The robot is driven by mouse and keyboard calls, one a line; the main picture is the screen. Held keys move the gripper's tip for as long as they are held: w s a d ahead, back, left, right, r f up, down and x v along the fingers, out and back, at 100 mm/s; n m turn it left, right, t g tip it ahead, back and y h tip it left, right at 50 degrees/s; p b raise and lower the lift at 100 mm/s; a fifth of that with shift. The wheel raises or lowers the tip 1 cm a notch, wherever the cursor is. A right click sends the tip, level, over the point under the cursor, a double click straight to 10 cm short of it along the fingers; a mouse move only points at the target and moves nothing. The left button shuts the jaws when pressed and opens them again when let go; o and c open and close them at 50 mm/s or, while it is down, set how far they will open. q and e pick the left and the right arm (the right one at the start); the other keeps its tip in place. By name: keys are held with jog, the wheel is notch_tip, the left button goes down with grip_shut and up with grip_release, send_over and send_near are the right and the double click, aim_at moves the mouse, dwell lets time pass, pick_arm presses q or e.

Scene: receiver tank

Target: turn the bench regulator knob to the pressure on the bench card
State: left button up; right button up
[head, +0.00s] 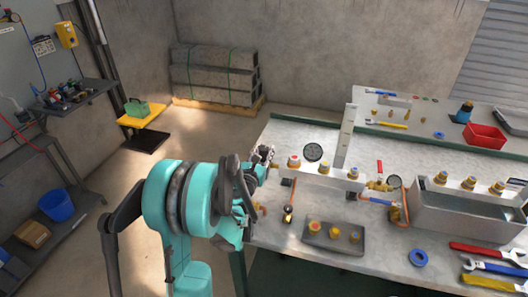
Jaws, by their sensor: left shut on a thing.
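My left gripper (262,160) is at the left end of the pale manifold block (325,174) on the grey bench (300,240). It is shut on what appears to be the bench regulator knob, which is mostly hidden by the fingers and wrist. A round dark-faced gauge (313,152) stands just right of the gripper; its needle is too small to read. A red-and-brass fitting (294,162) sits on the block between them. I cannot make out a readable bench card. My right gripper is not in view.
A water tank (455,220), blue ring (418,257) and wrenches (488,252) are at right. A tall upright plate (346,137) rises behind the manifold.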

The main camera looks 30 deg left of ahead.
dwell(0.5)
pick_arm(q)
jog(key=o, duration=1.2)
jog(key=v, duration=1.2)
